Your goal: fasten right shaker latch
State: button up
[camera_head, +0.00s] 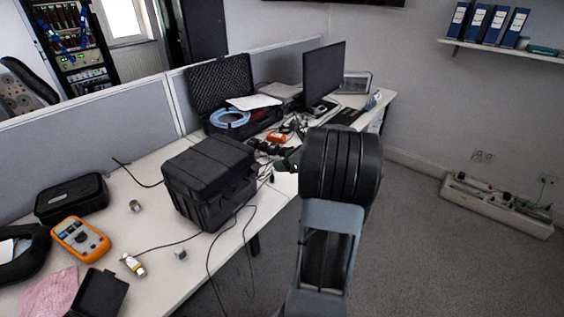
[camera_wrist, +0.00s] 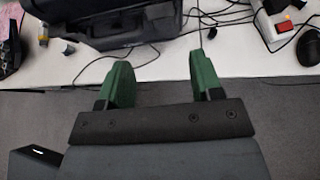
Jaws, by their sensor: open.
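The shaker is a black hard-shell case (camera_head: 208,178) standing closed on the white desk, left of my arm. Its front lower part also shows at the top of the wrist view (camera_wrist: 110,22), with a dark handle at its front. I cannot make out the right latch or whether it is fastened. My gripper (camera_wrist: 160,85) is open, its two green fingers apart with nothing between them. It is in front of the desk edge, short of the case. In the head view my arm hides most of the gripper; a green finger (camera_head: 290,160) shows right of the case.
An orange multimeter (camera_head: 80,239), a black pouch (camera_head: 72,198) and small metal sensors (camera_head: 134,264) lie left on the desk. Loose cables hang over the desk edge near the case. A foam-lined open case (camera_head: 222,85) and monitor (camera_head: 322,75) stand behind.

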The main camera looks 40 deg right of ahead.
aim_at(259, 168)
jog(key=shift+o, duration=0.5)
jog(key=shift+f, duration=0.1)
jog(key=shift+o, duration=0.9)
notch_tip(259, 168, down, 8)
jog(key=s+d+m+b, duration=0.1)
jog(key=b, duration=0.5)
jog(key=shift+s+d+f+t, duration=0.25)
jog(key=shift+s+t, duration=0.05)
jog(key=shift+s, duration=0.1)
jog(key=w+a+t+b, duration=0.1)
jog(key=w+t, duration=0.1)
jog(key=w, duration=0.1)
jog(key=w+a+t+y, duration=0.1)
jog(key=w, duration=0.3)
jog(key=w+a+n+t+b, duration=0.1)
jog(key=w+a+t, duration=0.1)
jog(key=w, duration=0.2)
jog(key=shift+r+t+y+b, duration=0.15)
jog(key=shift+t+y+b, duration=0.15)
jog(key=shift+y, duration=0.1)
jog(key=shift+x, duration=0.8)
jog(key=shift+c, duration=0.2)
